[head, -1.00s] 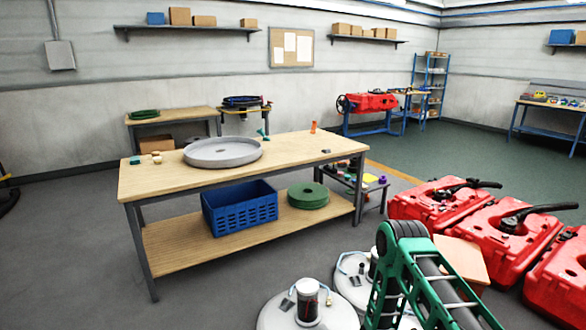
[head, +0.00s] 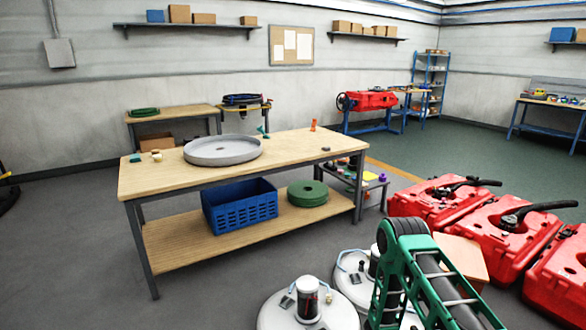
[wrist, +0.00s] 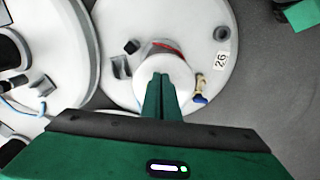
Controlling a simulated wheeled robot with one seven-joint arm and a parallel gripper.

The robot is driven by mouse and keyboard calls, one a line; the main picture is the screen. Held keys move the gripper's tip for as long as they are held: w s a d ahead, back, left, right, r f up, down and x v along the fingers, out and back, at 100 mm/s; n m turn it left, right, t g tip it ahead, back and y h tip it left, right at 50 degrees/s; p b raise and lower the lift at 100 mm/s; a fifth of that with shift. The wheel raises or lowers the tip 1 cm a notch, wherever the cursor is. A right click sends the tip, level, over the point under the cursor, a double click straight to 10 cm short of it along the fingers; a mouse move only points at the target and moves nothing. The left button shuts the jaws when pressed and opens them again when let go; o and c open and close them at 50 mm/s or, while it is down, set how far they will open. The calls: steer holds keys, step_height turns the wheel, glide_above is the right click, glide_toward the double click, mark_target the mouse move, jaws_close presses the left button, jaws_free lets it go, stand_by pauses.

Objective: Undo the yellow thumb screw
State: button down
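I cannot make out a yellow thumb screw for certain in either view. In the wrist view, my gripper (wrist: 161,78) points down over a round white scrubber deck (wrist: 118,72) with a label that looks like "26". Its two green fingers are together and nothing shows between them. The fingertips overlap the white motor cap (wrist: 165,62) in the picture; whether they touch it I cannot tell. A small tan and blue fitting (wrist: 199,90) sits on the deck to the right of the cap. In the head view my gripper is out of sight; only my green arm shows.
Another white deck (wrist: 50,60) lies at left in the wrist view. Red tanks (head: 505,235) with black hoses stand at right in the head view. A workbench (head: 290,158) holds a grey round tray (head: 222,152). Open floor lies left of the bench.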

steer(key=shift+w, duration=0.15)
steer(key=shift+d, duration=0.3)
step_height(320, 180, up, 6)
steer(key=shift+s, duration=0.3)
stand_by(0.4)
steer(key=shift+s+a+f, duration=0.15)
steer(key=shift+a+f, duration=0.2)
steer(key=shift+f, duration=0.65)
steer(key=shift+s+a+f, duration=0.15)
steer(key=shift+a+f, duration=0.25)
steer(key=shift+f, duration=0.55)
steer(key=shift+s+a+f, duration=0.15)
steer(key=shift+a+f, duration=0.2)
steer(key=shift+f, duration=0.65)
